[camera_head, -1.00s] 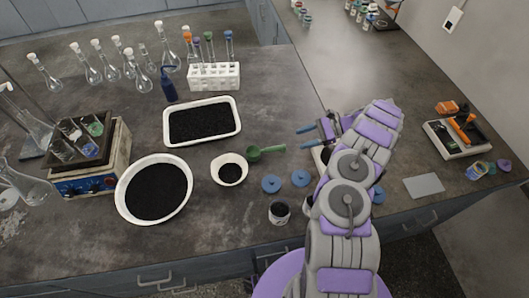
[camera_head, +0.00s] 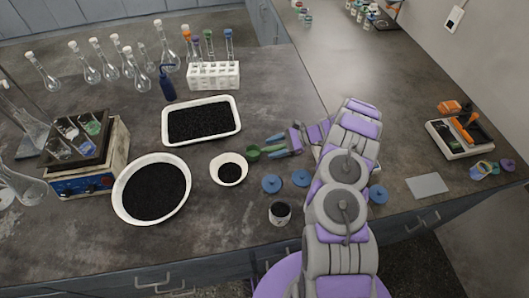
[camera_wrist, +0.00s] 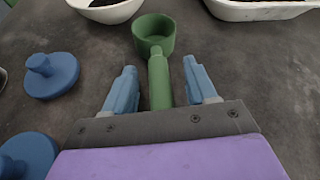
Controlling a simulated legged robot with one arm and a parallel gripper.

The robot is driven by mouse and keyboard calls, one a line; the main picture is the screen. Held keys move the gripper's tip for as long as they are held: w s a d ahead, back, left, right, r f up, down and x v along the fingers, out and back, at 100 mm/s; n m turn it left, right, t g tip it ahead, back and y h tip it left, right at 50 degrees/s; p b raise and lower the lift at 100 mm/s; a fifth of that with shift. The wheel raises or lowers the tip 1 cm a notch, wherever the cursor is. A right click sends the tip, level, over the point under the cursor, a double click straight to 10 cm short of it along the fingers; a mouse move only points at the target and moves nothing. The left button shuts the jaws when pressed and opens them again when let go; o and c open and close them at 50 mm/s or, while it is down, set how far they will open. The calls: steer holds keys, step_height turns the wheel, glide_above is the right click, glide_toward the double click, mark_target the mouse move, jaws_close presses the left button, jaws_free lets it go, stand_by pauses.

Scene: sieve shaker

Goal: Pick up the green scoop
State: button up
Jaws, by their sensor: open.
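The green scoop (camera_head: 253,153) lies on the dark bench, to the right of the small white bowl. In the wrist view its round cup (camera_wrist: 153,35) is beyond my fingertips. Its handle (camera_wrist: 159,80) runs back toward me between the two blue fingers. My gripper (camera_head: 277,146) is open, one finger on each side of the handle, with a gap visible on both sides in the wrist view (camera_wrist: 159,68). The rear end of the handle is hidden by the gripper body.
A small white bowl (camera_head: 219,171) of black grains stands left of the scoop, and a white tray (camera_head: 166,134) of grains behind it. Blue knobbed lids (camera_head: 271,184) and a small jar (camera_head: 280,213) stand nearer the front edge. A white tube rack (camera_head: 214,77) stands further back.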

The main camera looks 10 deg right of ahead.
steer(key=shift+a+f, duration=0.2)
steer(key=shift+a, duration=0.2)
steer(key=shift+c, duration=0.5)
jaws_close()
steer(key=shift+r, duration=0.15)
